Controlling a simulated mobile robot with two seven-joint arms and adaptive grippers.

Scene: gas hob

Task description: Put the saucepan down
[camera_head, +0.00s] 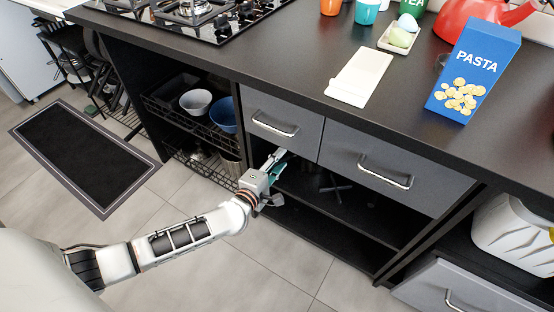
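My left arm comes in from the lower left. Its gripper (277,159) is at the front of the open shelf space under the grey drawers, just below the left drawer's handle. The fingers point into the dark opening, and teal shows beside them. I cannot tell whether they are open or shut, or whether they hold anything. I cannot make out a saucepan for certain. A dark shape (335,187) stands on the shelf (378,222) to the right of the gripper, too dim to name. My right gripper is not in view.
The gas hob (205,14) is at the top left of the black worktop (285,60). A pasta box (472,70), red kettle (480,15) and white board (359,77) stand or lie on the right side. Bowls (222,113) sit in a wire rack left of the gripper.

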